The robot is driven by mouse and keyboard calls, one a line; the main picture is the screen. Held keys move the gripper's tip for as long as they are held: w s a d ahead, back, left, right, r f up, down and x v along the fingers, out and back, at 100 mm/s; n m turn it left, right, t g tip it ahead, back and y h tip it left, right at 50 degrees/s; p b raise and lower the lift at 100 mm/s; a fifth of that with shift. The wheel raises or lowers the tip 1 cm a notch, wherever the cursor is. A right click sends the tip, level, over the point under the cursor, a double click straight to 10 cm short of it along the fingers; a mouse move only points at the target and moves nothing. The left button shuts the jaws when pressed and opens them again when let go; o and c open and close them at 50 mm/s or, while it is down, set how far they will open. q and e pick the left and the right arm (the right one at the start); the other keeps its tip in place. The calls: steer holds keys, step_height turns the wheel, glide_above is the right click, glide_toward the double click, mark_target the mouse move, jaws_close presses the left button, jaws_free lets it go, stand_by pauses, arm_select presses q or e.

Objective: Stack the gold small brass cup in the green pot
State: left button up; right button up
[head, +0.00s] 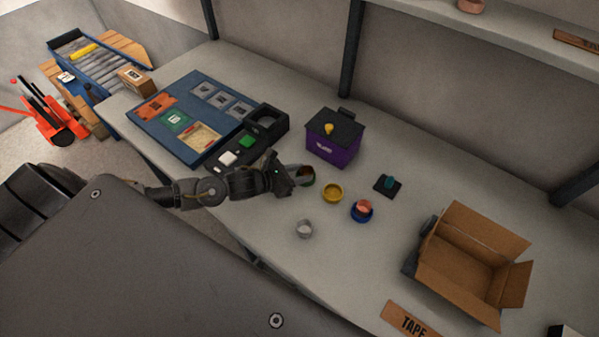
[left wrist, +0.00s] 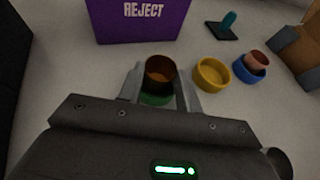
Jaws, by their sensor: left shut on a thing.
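My left gripper (head: 293,178) is shut on the small gold-brown brass cup (left wrist: 161,70); its fingers stand on both sides of the cup in the left wrist view (left wrist: 160,85). The green pot (left wrist: 156,99) shows just below the cup, mostly hidden by the cup and my gripper. The cup is upright and over or partly inside the pot; I cannot tell whether it rests on the pot's bottom. In the head view, the gripper hides most of both. My right gripper is not in view.
A yellow bowl (head: 332,194) stands just right, and a blue bowl (head: 361,215) with a pinkish copper cup (head: 364,206) beyond it. A grey cup (head: 304,230) stands nearer. A purple reject bin (head: 331,145) is behind; an open cardboard box (head: 460,265) is at right.

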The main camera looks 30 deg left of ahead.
arm_select(q)
steer(key=o, duration=1)
steer(key=shift+r, duration=0.1)
steer(key=shift+r+p, duration=0.3)
steer(key=shift+p, duration=0.15)
steer(key=shift+s+a, duration=0.2)
steer(key=shift+s, duration=0.1)
steer(key=b+v, duration=0.3)
steer(key=v, duration=0.7)
steer(key=shift+s+a, duration=0.25)
steer(key=shift+s+a+r, duration=0.15)
steer(key=shift+s+r, duration=0.1)
steer(key=shift+r, duration=0.05)
